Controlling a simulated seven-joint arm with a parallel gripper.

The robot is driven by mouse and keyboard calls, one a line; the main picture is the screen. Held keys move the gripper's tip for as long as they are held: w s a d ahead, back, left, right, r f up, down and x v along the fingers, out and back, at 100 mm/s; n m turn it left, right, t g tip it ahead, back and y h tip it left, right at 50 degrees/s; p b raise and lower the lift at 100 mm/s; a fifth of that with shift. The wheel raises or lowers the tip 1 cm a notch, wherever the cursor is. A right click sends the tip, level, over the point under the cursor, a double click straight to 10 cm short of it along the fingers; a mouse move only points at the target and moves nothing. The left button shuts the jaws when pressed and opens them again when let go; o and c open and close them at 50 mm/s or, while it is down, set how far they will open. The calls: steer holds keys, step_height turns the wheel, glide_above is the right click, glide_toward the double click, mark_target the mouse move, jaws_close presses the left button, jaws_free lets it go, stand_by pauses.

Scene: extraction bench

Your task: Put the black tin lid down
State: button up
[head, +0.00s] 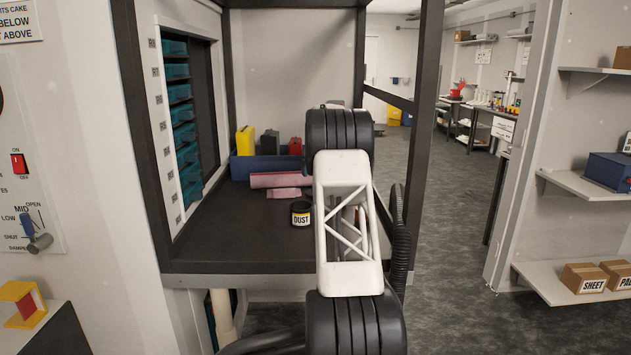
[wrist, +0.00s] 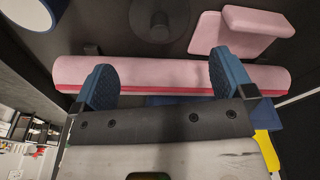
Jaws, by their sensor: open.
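A dark round disc with a small raised centre, which looks like the black tin lid (wrist: 158,22), lies flat on the dark bench top at the top of the wrist view. My gripper (wrist: 160,80) is open and empty, its two blue fingers wide apart over the pink roll (wrist: 170,72). The lid is beyond the fingertips, apart from them. I cannot pick out the lid in the head view. The tin labelled DUST (head: 301,218) stands upright on the bench beside my arm; part of what seems to be it shows in the wrist view's top left corner (wrist: 30,14).
The pink roll (head: 276,180) and a small pink block (head: 284,193) lie on the bench top (head: 235,235). Behind them are a blue bin (head: 262,169) and yellow, black and red items. Teal drawers line the left wall. Bare bench lies left of the tin.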

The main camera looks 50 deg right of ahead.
steer(key=shift+s+a+r, duration=0.1)
steer(key=shift+s+r, duration=0.05)
steer(key=shift+r, duration=0.7)
steer(key=shift+s+r, duration=0.1)
steer(key=shift+r, duration=0.7)
steer(key=shift+a, duration=0.1)
